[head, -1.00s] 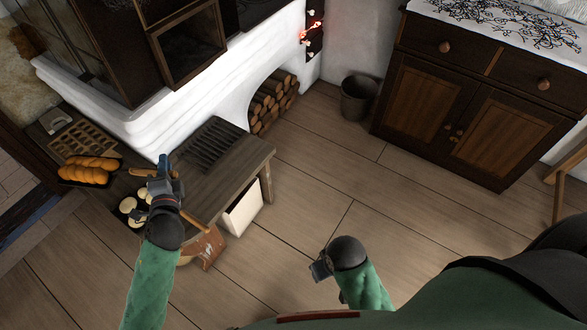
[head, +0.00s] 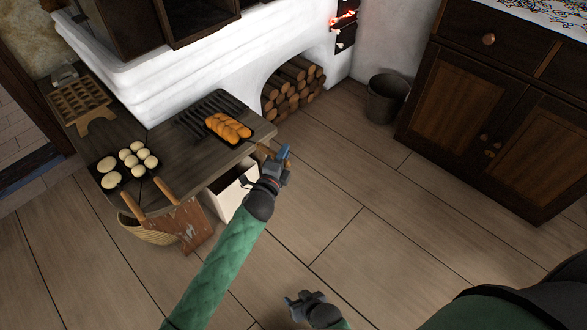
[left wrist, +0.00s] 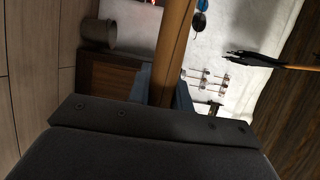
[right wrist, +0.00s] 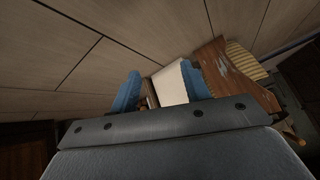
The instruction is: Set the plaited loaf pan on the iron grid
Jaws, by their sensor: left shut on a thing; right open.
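The plaited loaf pan (head: 229,128), a dark pan with a golden braided loaf, is at the right part of the black iron grid (head: 190,124) on the wooden bench. It covers part of the bars; I cannot tell whether it rests on them or hovers. My left gripper (head: 283,158) is shut on the pan's wooden handle, just past the bench's right edge. The handle (left wrist: 175,45) runs between the fingers in the left wrist view; the loaf does not show there. My right gripper (head: 297,300) is open and empty, low over the floor, its fingers apart in the right wrist view (right wrist: 160,92).
Pans of pale round buns (head: 130,160) and a wooden mould (head: 80,100) stand on the bench's left part. A brown board (head: 185,228), a basket (head: 150,234) and a white box (head: 228,192) are below its front. A bucket (head: 385,100) stands right; the floor between is clear.

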